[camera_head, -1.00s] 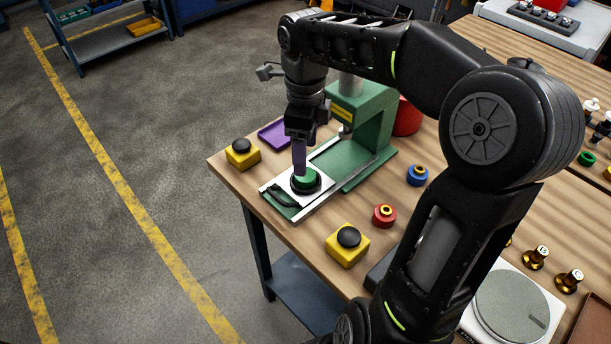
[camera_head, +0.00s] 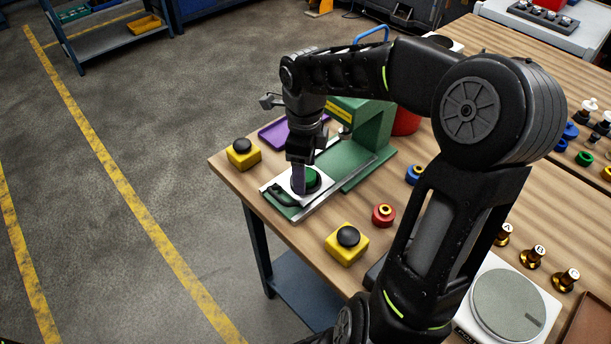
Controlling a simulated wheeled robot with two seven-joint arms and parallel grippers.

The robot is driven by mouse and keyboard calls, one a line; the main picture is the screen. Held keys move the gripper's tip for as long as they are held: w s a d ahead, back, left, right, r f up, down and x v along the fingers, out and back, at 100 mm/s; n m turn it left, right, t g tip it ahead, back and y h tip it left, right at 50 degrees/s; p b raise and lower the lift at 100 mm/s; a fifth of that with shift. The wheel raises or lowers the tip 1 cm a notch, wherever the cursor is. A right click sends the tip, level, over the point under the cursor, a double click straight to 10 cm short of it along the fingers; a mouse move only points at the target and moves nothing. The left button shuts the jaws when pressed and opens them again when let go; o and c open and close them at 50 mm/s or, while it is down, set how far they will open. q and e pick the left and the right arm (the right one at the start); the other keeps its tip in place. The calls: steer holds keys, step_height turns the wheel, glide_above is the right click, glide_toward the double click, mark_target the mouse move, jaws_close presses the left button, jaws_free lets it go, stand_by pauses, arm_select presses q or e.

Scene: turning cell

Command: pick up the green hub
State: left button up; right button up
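The green hub (camera_head: 313,177) sits in a dark round seat on the white plate of the green press (camera_head: 352,163). My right gripper (camera_head: 299,184) points straight down at the hub, its fingers low against or just in front of the hub's left side. Only one finger shows clearly, so I cannot tell whether it is open or shut, or whether it touches the hub. Part of the hub is hidden behind the finger. My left gripper is not in view.
Yellow boxes with black buttons stand left (camera_head: 243,153) and front (camera_head: 347,244) of the press. A purple tray (camera_head: 278,134) lies behind.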

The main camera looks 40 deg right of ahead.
steer(key=shift+c, duration=0.5)
jaws_close()
stand_by(0.5)
